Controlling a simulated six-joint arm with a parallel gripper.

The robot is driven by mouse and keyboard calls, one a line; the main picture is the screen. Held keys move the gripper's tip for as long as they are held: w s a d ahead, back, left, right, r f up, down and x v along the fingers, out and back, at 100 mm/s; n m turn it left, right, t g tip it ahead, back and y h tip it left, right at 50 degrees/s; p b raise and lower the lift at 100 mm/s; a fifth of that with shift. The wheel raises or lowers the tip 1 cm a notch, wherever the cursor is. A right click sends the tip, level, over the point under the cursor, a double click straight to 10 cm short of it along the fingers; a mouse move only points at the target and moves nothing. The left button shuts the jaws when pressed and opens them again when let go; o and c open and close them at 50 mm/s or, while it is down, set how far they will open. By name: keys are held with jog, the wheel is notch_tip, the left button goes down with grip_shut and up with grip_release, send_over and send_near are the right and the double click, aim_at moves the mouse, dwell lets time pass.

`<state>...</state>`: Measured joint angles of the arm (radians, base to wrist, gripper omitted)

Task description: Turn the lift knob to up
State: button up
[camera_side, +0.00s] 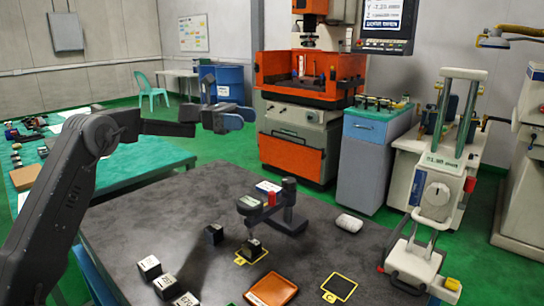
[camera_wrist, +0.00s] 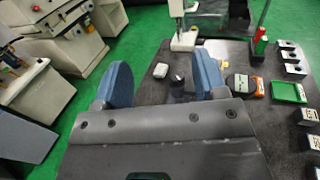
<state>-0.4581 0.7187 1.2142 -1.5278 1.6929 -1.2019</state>
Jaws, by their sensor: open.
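A pale machine (camera_side: 428,165) with two upright columns stands beyond the table at the right in the side view. A round white knob (camera_side: 437,194) is on its front face and looks like the lift knob; its setting is too small to read. My gripper (camera_side: 236,118) is held in the air above the far left side of the dark table, well to the left of the knob and apart from it. I cannot make out the knob in the wrist view.
The dark table (camera_side: 190,215) holds a black stand (camera_side: 290,210), small labelled blocks (camera_side: 150,267), an orange tray (camera_side: 271,289) and a white roll (camera_side: 349,223). A white clamp-like fixture (camera_side: 415,262) stands at its right edge. A grey-blue cabinet (camera_side: 365,160) and orange machine (camera_side: 300,135) stand behind.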

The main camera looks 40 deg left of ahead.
notch_tip(320, 180, down, 6)
jog(key=w+m+g, duration=0.2)
jog(key=w, duration=0.1)
jog(key=m+g+h, duration=0.1)
jog(key=m+g, duration=0.1)
jog(key=g, duration=0.2)
send_near(289, 180)
jog(key=d, duration=1)
jog(key=shift+f, duration=0.15)
jog(key=c, duration=0.9)
jog(key=shift+t, duration=0.3)
jog(key=shift+c, duration=0.2)
